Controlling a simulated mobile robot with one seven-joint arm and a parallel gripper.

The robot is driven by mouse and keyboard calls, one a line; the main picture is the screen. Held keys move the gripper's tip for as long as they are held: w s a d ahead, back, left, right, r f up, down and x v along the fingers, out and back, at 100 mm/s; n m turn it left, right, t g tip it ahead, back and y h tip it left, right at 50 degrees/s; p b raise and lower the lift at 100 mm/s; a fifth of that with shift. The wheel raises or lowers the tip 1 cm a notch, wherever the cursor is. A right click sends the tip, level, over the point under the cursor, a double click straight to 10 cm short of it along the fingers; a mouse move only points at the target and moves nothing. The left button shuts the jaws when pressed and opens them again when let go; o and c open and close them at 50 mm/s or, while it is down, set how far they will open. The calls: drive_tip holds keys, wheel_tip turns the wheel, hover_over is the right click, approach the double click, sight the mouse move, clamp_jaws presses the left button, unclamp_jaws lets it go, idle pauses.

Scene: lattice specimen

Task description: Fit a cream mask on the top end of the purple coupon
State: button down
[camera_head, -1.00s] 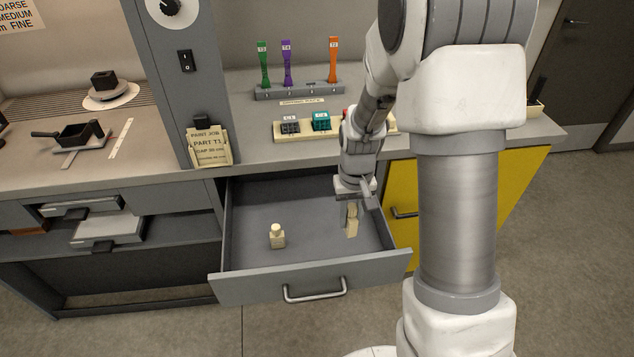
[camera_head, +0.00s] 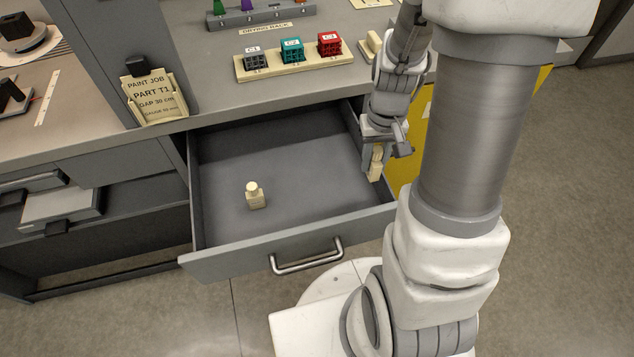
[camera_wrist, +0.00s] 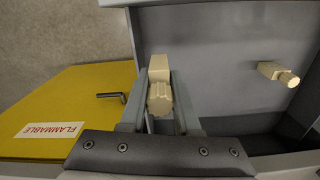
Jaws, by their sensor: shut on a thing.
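My gripper (camera_head: 375,158) is shut on a cream mask (camera_wrist: 160,98), a small block with a rounded knob. It holds the mask at the right side of the open drawer (camera_head: 290,150); the exact height above the drawer floor is hard to tell. The purple coupon (camera_head: 246,4) stands in the drying rack (camera_head: 262,15). Only its lower end shows at the top edge of the head view; its top end is out of frame.
A cream tray (camera_head: 300,66) with grey, teal and red cubes stands on the counter behind the drawer. A paint job card (camera_head: 154,92) is to its left. A yellow flammable cabinet (camera_wrist: 75,110) is beside the drawer. The drawer's middle is clear.

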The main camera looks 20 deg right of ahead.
drive_tip(key=w+a+f, duration=0.2)
drive_tip(key=a, duration=0.1)
drive_tip(key=w+a+f+b, duration=0.1)
drive_tip(key=w+a+f, duration=0.1)
drive_tip(key=a, duration=0.1)
drive_tip(key=w+a+f, duration=0.1)
drive_tip(key=a+f, duration=0.2)
drive_tip(key=a, duration=0.1)
drive_tip(key=shift+w, duration=0.4)
drive_tip(key=shift+f+b, duration=0.75)
drive_tip(key=shift+f, duration=1.3)
drive_tip(key=shift+f, duration=0.1)
drive_tip(key=shift+f, duration=0.15)
drive_tip(key=c, duration=0.6)
unclamp_jaws()
drive_tip(key=shift+c, duration=0.2)
drive_tip(key=shift+r, duration=0.2)
